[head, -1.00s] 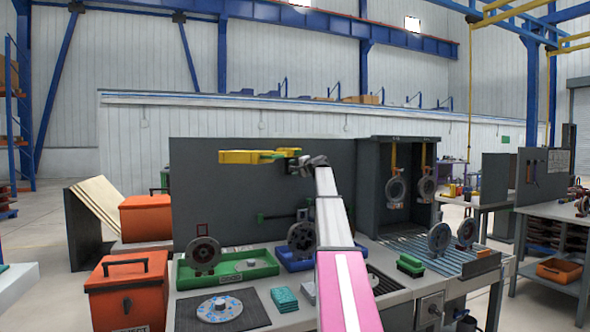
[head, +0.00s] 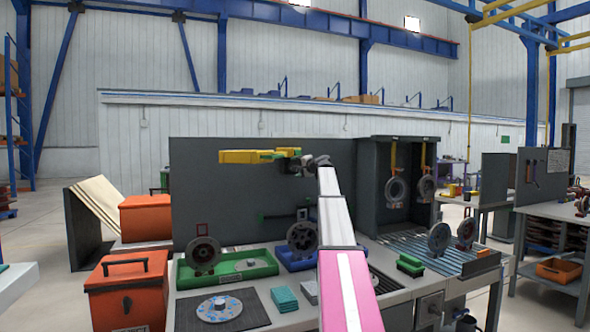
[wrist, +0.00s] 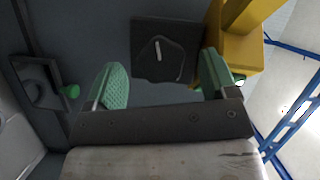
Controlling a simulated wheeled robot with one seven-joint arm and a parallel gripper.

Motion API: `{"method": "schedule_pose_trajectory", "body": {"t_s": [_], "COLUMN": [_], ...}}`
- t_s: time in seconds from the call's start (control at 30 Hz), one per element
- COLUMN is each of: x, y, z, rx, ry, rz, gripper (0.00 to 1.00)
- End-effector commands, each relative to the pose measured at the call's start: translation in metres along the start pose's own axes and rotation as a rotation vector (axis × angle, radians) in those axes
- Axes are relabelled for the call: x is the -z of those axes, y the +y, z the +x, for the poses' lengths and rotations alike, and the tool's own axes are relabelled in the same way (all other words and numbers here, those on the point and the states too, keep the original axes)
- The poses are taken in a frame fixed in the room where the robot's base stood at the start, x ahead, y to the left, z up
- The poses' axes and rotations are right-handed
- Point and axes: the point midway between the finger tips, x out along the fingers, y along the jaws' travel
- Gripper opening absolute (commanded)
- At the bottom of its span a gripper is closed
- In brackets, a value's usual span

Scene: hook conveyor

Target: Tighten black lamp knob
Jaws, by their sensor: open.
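The yellow lamp (head: 248,157) sticks out in front of the dark panel in the head view, and its yellow body (wrist: 238,45) fills the upper right of the wrist view. A dark square piece with a rounded outline (wrist: 165,48) lies beside it, and looks like the black lamp knob, though its edges blend into the dark background. My gripper (wrist: 163,82) is open, its green fingers apart, with the dark piece beyond the gap between them and nothing held. In the head view my gripper (head: 284,154) is at the lamp's right end; contact cannot be told.
A dark bracket with a green knob (wrist: 70,91) is at the left of the wrist view. Below my arm, the bench holds a green tray (head: 262,268), a blue tray (head: 290,266) and grey wheels. Orange boxes (head: 128,290) stand at the left. The space above the panel is clear.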

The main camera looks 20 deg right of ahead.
Motion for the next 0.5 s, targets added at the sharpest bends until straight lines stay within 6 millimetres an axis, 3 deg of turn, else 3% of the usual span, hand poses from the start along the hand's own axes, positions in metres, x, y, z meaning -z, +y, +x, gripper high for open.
{"method": "schedule_pose_trajectory", "body": {"t_s": [0.3, 0.5], "x": [-0.003, -0.002], "y": [0.001, 0.001], "z": [-0.06, -0.086], "rx": [0.0, -0.001], "ry": [0.0, -0.001], "rz": [0.001, 0.0], "gripper": [0.79, 0.79]}}
